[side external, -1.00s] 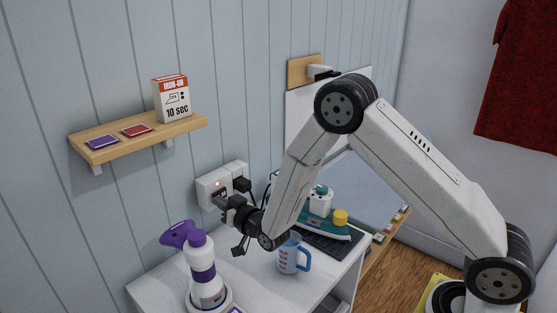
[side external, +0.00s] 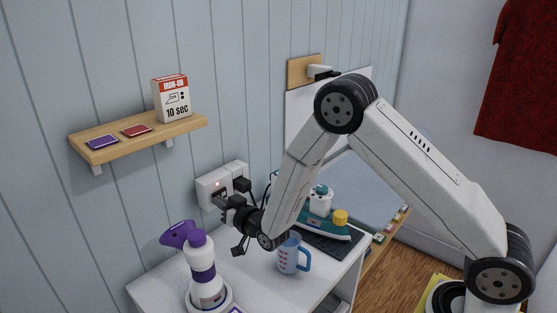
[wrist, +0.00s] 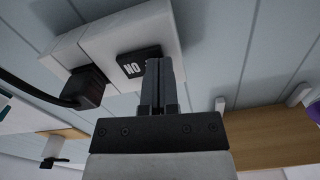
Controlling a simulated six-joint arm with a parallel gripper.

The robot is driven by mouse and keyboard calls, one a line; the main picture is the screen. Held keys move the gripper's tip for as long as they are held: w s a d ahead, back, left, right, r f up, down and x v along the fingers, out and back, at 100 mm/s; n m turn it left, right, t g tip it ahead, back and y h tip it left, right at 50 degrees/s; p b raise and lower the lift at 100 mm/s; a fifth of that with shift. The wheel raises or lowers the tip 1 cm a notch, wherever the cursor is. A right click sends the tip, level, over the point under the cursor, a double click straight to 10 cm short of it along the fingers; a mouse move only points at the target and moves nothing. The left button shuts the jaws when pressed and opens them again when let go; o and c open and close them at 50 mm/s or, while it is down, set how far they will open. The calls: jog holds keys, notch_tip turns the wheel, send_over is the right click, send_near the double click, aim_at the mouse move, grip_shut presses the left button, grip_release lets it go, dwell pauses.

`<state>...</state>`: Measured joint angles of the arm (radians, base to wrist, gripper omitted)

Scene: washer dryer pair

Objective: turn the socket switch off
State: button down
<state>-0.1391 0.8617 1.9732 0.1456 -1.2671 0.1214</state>
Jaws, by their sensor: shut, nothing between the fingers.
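In the wrist view the socket (wrist: 150,24) carries a dark switch (wrist: 133,65) whose white letters look like ON turned upside down. My gripper (wrist: 164,62) is shut and empty, its fingertips right at the edge of the switch. I cannot tell whether they touch it. In the side view my gripper (side external: 219,202) hides the lower part of the socket and most of the switch.
A black plug (wrist: 86,87) with a cable sits in the socket beside the switch. Below stand a purple-and-white spray bottle (side external: 201,265), a blue measuring cup (side external: 288,257) and a teal iron (side external: 325,226). A wooden shelf (side external: 185,126) is on the wall above.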

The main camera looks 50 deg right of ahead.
jog(key=shift+s, duration=2.45)
jog(key=shift+s, duration=0.1)
jog(key=s, duration=0.7)
jog(key=shift+s, duration=0.3)
jog(key=s+d+n+g, duration=0.1)
jog(key=s+d+g, duration=0.1)
jog(key=s+g, duration=0.5)
jog(key=s+d+g, duration=0.3)
jog(key=s+g, duration=0.5)
jog(key=shift+s+d+r+n, duration=0.2)
jog(key=shift+s+r+n, duration=0.05)
jog(key=shift+r+n, duration=0.15)
